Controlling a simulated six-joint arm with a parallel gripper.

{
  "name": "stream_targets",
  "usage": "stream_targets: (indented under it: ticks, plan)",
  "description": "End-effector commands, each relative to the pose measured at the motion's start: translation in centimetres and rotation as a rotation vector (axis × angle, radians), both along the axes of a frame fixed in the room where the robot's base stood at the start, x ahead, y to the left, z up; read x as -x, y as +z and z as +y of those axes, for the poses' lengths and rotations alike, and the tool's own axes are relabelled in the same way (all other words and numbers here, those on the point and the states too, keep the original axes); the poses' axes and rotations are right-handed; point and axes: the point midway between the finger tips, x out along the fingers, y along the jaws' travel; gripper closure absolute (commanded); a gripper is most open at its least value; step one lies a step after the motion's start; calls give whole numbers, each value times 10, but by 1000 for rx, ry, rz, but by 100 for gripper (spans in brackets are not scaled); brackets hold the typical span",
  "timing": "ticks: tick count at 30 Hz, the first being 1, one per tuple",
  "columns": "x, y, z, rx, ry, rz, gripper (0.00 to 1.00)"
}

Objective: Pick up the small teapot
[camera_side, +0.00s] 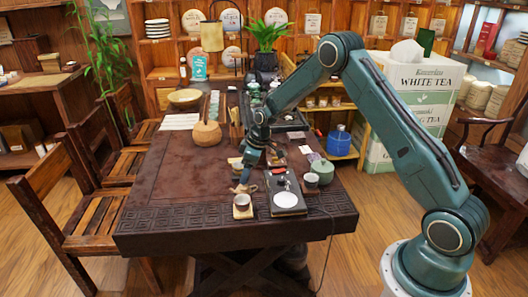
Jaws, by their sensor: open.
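My gripper (243,186) reaches down over the front part of the dark wooden tea table (185,165). It is open, and its tips are low, near the tabletop, just behind a small cup (242,201) on a square coaster. A rounded pale green pot (322,170) stands to the right of the gripper, well apart from it, beside a small dark cup (311,181). I cannot tell whether this pot is the small teapot. The area under and behind my gripper is partly hidden by the arm, and small items there are unclear.
A black scale with a round white plate (286,200) lies right of the gripper. A tea tray (288,120) is behind my arm. The table's left front is clear. Chairs line the left side.

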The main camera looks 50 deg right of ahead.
Motion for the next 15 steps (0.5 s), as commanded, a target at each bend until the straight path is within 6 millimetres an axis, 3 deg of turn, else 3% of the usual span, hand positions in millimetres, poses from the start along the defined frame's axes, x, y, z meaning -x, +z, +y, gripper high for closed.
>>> stream_targets:
  ticks: [6,15]
  plan:
    - [-5,-19,3,0,1,0,31]
    - [-6,-23,3,0,0,-1,31]
